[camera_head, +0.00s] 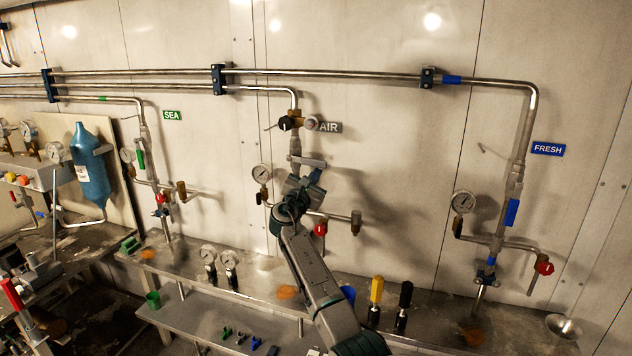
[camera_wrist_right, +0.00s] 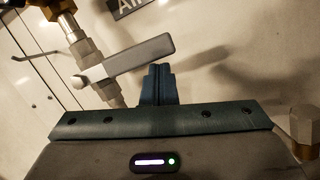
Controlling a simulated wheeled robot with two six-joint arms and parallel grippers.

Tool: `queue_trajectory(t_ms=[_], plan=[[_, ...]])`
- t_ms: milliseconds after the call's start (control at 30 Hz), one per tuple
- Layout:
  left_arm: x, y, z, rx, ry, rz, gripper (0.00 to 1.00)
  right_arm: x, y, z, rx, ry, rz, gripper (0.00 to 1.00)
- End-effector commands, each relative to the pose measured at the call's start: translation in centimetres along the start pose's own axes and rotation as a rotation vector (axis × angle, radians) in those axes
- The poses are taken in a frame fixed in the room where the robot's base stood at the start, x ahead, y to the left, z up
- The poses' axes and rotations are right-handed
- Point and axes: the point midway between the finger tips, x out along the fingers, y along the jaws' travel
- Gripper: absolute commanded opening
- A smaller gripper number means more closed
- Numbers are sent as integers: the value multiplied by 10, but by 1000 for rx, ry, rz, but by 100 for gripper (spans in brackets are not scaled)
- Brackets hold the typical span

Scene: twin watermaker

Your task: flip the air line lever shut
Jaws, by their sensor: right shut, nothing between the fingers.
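The air line (camera_head: 295,145) comes down the wall beside the AIR label (camera_head: 329,127). Its grey lever (camera_head: 311,162) sticks out to the right of the pipe, crosswise to it. In the right wrist view the lever (camera_wrist_right: 140,57) is a flat grey bar, tilted up to the right from the pipe. My right gripper (camera_head: 312,178) is shut and empty just below the lever. In the wrist view its closed fingers (camera_wrist_right: 157,84) sit under the lever's right part; I cannot tell whether they touch it. My left gripper is not in view.
A gauge (camera_head: 262,173) is left of the gripper, and a red-handled valve (camera_head: 320,228) is below it. The SEA line (camera_head: 144,135) stands left and the FRESH line (camera_head: 515,180) right. Yellow (camera_head: 376,290) and black (camera_head: 405,295) handled tools stand on the bench.

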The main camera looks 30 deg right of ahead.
Motion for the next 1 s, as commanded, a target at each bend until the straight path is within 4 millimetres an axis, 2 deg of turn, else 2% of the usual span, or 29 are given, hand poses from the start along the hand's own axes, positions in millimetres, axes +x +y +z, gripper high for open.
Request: queue_trajectory(t_ms=[200,767,867,1000], plan=[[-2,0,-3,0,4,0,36,2,1,7,2,-2,0,0],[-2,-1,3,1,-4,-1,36,3,1,8,2,-4,0,0],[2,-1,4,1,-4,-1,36,4,-4,2,1,-4,-1,0],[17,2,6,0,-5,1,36,8,-23,-18,-3,-3,-1,0]])
